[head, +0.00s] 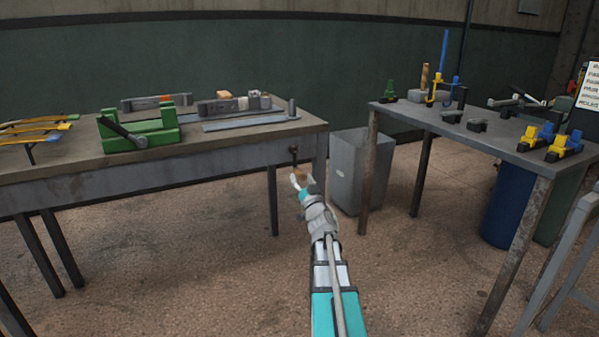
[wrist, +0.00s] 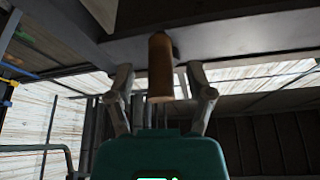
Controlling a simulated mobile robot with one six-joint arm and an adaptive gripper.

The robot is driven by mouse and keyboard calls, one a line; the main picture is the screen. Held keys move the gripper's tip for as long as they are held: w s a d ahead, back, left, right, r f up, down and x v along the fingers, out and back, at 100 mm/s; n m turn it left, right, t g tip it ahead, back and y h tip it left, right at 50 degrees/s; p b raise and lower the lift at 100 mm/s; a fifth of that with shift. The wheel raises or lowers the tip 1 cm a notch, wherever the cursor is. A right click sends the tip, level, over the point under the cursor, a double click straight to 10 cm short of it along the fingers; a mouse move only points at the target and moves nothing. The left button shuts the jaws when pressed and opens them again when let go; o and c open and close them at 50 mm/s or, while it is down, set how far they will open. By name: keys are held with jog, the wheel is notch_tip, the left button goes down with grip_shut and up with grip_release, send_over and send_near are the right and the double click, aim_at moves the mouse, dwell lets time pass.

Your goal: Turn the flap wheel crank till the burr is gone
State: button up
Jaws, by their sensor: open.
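A crank with a brown wooden handle (head: 300,172) and a dark hub (head: 293,151) sits at the front right of the left bench. In the wrist view the handle (wrist: 160,62) is a brown cylinder between my fingers, with gaps on both sides. My gripper (head: 301,181) is open around or just short of the handle. In the wrist view my gripper's two fingers (wrist: 160,75) stand apart, one on each side of it. I cannot make out the flap wheel or a burr in either view.
The left bench (head: 60,178) carries a green fixture (head: 150,132), grey blocks and yellow strips. A grey bin (head: 360,172) stands between it and the right table (head: 440,128), which holds blue and yellow clamps (head: 565,145). The floor before the left bench is clear.

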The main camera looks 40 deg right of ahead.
jog(key=shift+x, duration=0.95)
grip_shut()
